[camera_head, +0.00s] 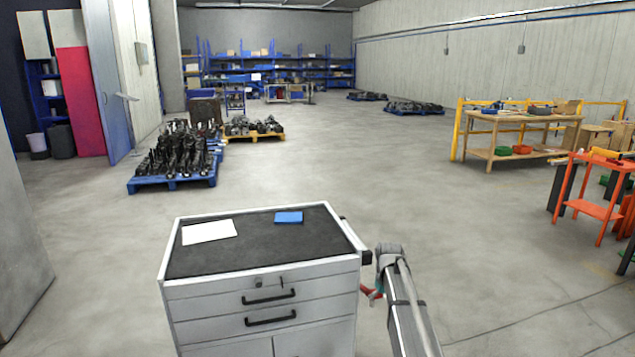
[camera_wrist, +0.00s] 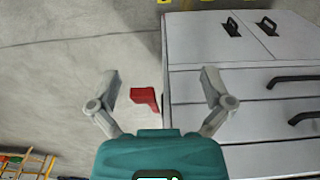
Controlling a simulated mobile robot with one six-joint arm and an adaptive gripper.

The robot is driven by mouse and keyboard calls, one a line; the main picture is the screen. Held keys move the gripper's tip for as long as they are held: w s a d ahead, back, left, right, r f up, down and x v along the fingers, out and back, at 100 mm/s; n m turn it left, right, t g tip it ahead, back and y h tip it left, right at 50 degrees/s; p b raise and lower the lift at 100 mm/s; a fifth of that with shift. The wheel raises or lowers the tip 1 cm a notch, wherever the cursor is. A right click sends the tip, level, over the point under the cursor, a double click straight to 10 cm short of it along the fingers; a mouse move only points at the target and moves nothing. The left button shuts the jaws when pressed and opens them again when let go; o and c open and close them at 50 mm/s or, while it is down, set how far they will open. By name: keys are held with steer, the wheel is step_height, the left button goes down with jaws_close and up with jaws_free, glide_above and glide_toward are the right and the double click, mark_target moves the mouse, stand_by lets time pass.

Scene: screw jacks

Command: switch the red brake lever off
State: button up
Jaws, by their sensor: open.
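The red brake lever (camera_wrist: 147,99) shows in the wrist view as a small bent red piece close to the cabinet's edge. It lies between the two fingers of my gripper (camera_wrist: 159,78), nearer the left finger, with gaps on both sides. My gripper is open and empty. In the head view a bit of red (camera_head: 370,292) shows at the cabinet's right side beside my arm. My arm partly hides that area, and the lever's mount cannot be made out.
The grey drawer cabinet (camera_head: 262,306) has a dark top with a white sheet (camera_head: 209,232) and a blue item (camera_head: 289,217). Its black handles stick out. Orange tables (camera_head: 594,208) stand at right. Pallets (camera_head: 172,183) of dark parts stand farther back. Open floor surrounds the cabinet.

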steer(key=s+a+f+m+b, duration=0.1)
steer(key=s+f+b, duration=0.2)
steer(key=s, duration=0.7)
steer(key=s+a+f+m+b, duration=0.1)
steer(key=s+a+f+b, duration=0.15)
steer(key=s, duration=0.75)
steer(key=s+f+m+b, duration=0.1)
steer(key=s+f+b, duration=0.3)
steer(key=s, duration=0.5)
step_height(320, 180, up, 21)
steer(key=p, duration=2.1)
steer(key=shift+s+a, duration=0.2)
steer(key=shift+s, duration=0.05)
